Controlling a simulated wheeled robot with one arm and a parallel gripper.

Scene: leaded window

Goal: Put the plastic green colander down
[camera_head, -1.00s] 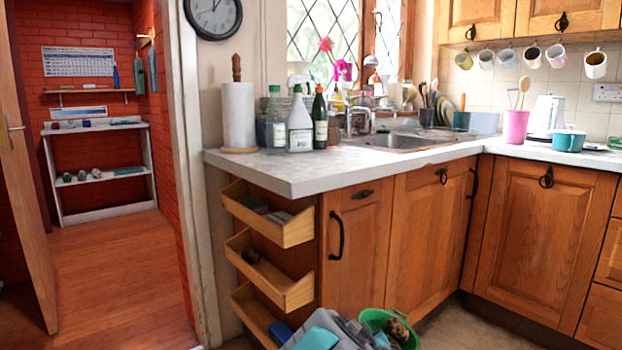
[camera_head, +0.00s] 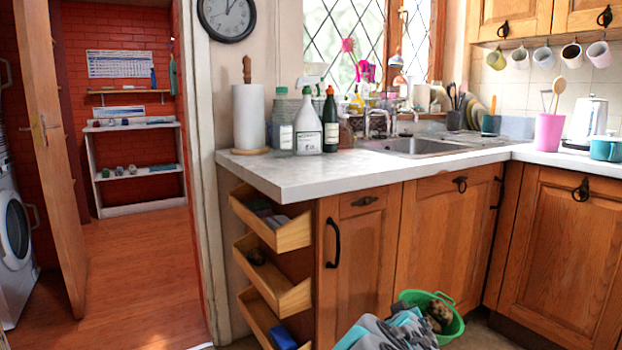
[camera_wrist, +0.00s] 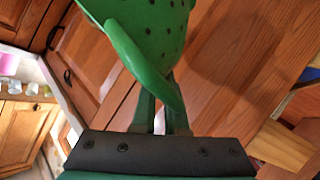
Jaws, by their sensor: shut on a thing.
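The green colander (camera_head: 453,325) is low in the head view, in front of the wooden cabinets. Brown lumpy things (camera_head: 439,314) lie inside it. My grey and teal arm is at its left and hides part of it. In the wrist view the colander (camera_wrist: 150,28) shows dark round holes and a curved handle. My gripper (camera_wrist: 161,100) is shut on this handle, with its fingertips partly hidden behind it. I cannot tell how high the colander's bottom is above the floor.
The pale countertop (camera_head: 285,179) holds a spray bottle (camera_head: 308,125), a dark bottle (camera_head: 330,122) and a paper roll (camera_head: 249,118). Open wooden drawers (camera_head: 292,237) jut out at the counter's left end. A doorway at the left opens onto clear wooden floor (camera_head: 145,270).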

